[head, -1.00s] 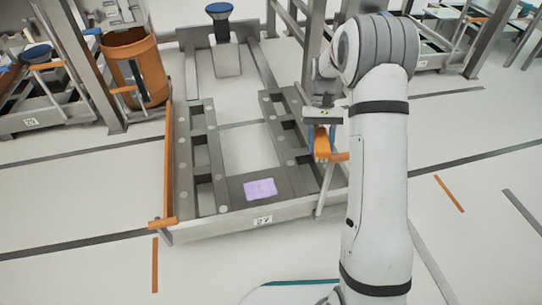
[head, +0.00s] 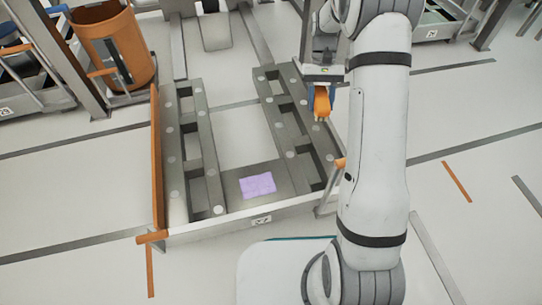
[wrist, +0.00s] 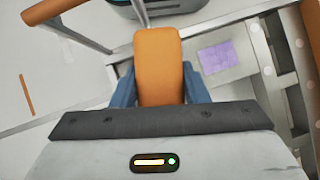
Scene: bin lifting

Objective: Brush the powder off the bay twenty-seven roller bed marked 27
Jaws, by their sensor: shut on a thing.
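The bay 27 roller bed (head: 200,152) is a low grey frame with side rails and round rollers; its front plate reads 27 (head: 261,220). A light purple powder patch (head: 257,185) lies on the flat front crosspiece. It also shows in the wrist view (wrist: 218,56). My gripper (head: 322,88) is shut on an orange block-like handle, seen as the brush (wrist: 158,68), between blue fingers. The brush is held above the right rail, behind and to the right of the powder.
An orange bin (head: 108,45) stands at the back left beside a post. An orange guard (head: 156,160) runs along the bed's left side, and an orange-ended lever (head: 339,164) is at its front right.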

